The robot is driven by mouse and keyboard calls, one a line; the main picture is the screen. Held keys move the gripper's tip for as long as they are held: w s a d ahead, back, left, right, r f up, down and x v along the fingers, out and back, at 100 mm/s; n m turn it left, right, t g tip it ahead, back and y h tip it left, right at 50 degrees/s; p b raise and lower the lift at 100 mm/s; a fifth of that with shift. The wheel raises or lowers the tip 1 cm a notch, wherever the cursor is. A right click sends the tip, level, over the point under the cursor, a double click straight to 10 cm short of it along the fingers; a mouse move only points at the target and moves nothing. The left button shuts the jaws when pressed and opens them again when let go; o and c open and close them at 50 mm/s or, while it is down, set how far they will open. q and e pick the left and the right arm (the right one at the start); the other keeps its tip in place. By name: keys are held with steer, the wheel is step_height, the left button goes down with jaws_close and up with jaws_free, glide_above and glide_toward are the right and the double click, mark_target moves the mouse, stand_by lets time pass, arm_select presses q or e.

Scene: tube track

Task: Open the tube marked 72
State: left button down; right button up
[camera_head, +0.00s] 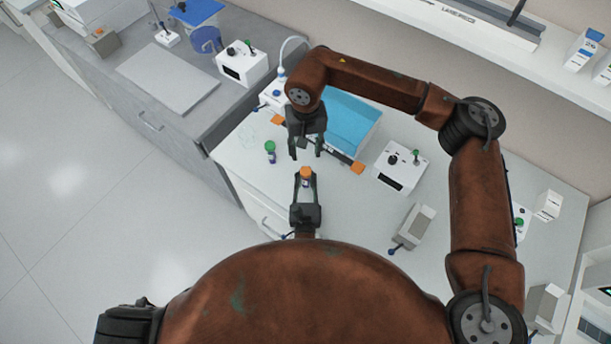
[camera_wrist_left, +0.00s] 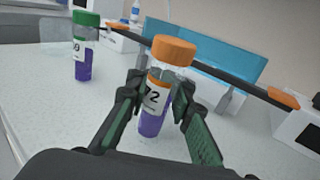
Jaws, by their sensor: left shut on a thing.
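The tube marked 72 (camera_wrist_left: 155,98) has an orange cap (camera_wrist_left: 173,50), clear walls and purple contents. It also shows in the head view (camera_head: 306,182), with its cap on top. My left gripper (camera_head: 305,186) is shut around the tube's body below the cap, and its fingers also show in the left wrist view (camera_wrist_left: 158,100). The tube is close to upright; I cannot tell whether its base touches the table. My right gripper (camera_head: 306,154) points down with its fingers apart and empty, just beyond the orange cap in the head view.
A green-capped tube (camera_head: 270,152), also in the left wrist view (camera_wrist_left: 84,48), stands to the left. A blue-topped tray (camera_head: 352,118) with orange corners lies behind. A white device (camera_head: 400,168) and a grey block (camera_head: 415,226) stand to the right on the white table.

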mark_target(306, 167)
steer(key=shift+s+a+m, duration=0.1)
steer(key=shift+m, duration=1.3)
steer(key=m, duration=2)
steer(key=shift+f, duration=0.1)
steer(key=m, duration=1.1)
steer(key=shift+m, duration=0.3)
steer(key=m, duration=0.5)
steer(key=shift+s+m, duration=0.15)
steer(key=shift+m, duration=0.15)
steer(key=m, duration=0.4)
steer(key=shift+m, duration=0.4)
steer(key=shift+f, duration=3.95)
